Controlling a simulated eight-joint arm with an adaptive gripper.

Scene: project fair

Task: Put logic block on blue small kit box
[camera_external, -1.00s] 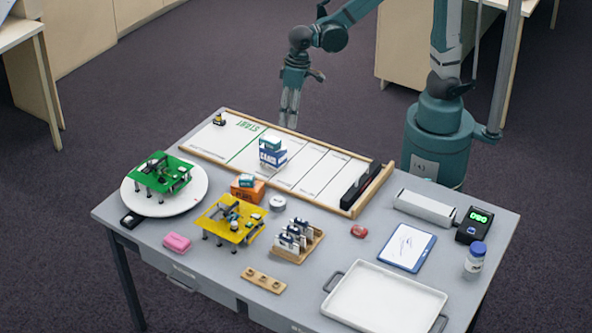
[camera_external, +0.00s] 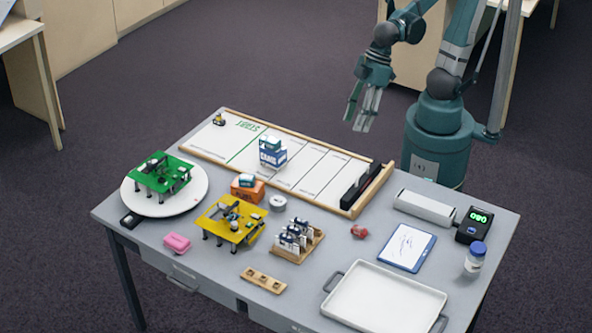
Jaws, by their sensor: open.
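The blue small kit box (camera_external: 272,158), blue and white with lettering, stands on the white lane board toward the back of the table. A small teal-and-white block (camera_external: 271,143) rests on top of it. A similar teal-and-white block (camera_external: 246,180) sits on an orange box (camera_external: 247,191) just in front. I cannot tell for sure which of the two is the logic block. My gripper (camera_external: 360,122) is open and empty, pointing down in the air behind the table's back edge, right of the blue box and apart from it.
A green board (camera_external: 161,174) stands on a white turntable (camera_external: 190,196) at left. A yellow board (camera_external: 231,219), a wooden card rack (camera_external: 296,250) and a round tin (camera_external: 278,203) fill the middle. A white tray (camera_external: 385,305) lies front right. A black bar (camera_external: 358,187) stands at the lane board's right end.

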